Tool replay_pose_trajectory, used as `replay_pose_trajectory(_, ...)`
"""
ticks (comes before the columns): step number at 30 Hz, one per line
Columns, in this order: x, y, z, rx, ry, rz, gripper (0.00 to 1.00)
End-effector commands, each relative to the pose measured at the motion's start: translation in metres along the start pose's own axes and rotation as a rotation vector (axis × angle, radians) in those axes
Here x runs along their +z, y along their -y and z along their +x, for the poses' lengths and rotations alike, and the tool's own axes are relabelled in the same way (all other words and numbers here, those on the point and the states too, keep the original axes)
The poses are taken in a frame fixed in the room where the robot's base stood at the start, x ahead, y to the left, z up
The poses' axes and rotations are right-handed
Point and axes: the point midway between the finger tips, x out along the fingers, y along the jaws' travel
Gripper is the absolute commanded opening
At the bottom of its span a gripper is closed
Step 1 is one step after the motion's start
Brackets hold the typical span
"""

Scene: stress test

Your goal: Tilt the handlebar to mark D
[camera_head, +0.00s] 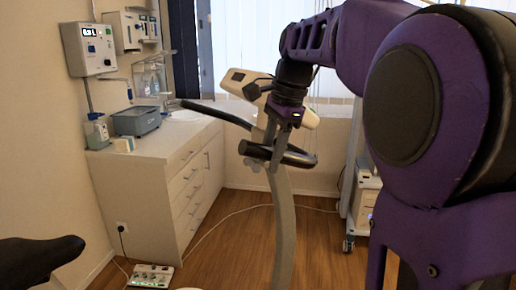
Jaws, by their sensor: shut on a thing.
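The handlebar (215,114) is a dark bar on a grey curved post (284,215) in the middle of the head view. One grip reaches up and left, and a looped part curves to the right just below my gripper. My purple gripper (276,143) comes down from above and is shut on the handlebar near the top of the post. The fingertips and the exact contact are partly hidden against the dark bar. A pale console (240,84) sits behind my gripper. I cannot make out mark D or any other mark letters.
A black saddle (38,258) is at lower left. A control box (151,276) and cables lie on the wooden floor. A wheeled cart (364,205) stands behind my arm at right.

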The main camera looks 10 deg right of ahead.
Motion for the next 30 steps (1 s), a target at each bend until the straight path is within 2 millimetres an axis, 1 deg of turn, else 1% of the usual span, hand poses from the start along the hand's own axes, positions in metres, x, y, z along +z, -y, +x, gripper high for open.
replay_pose_trajectory(1, 0.0022, 0.0019, -0.0116, 0.000, 0.024, 0.008, 0.00)
replay_pose_trajectory(3, 0.0039, 0.0024, -0.0145, 0.001, 0.054, 0.013, 0.00)
replay_pose_trajectory(9, 0.0058, 0.0030, -0.0167, -0.002, 0.095, 0.021, 0.00)
replay_pose_trajectory(18, 0.0055, 0.0033, -0.0163, -0.004, 0.095, 0.021, 0.00)
replay_pose_trajectory(19, 0.0055, 0.0033, -0.0163, -0.004, 0.095, 0.021, 0.45)
replay_pose_trajectory(21, 0.0056, 0.0033, -0.0161, -0.004, 0.095, 0.021, 0.58)
replay_pose_trajectory(23, 0.0058, 0.0032, -0.0158, -0.003, 0.096, 0.021, 0.69)
replay_pose_trajectory(30, 0.0063, 0.0029, -0.0149, -0.001, 0.097, 0.020, 0.69)
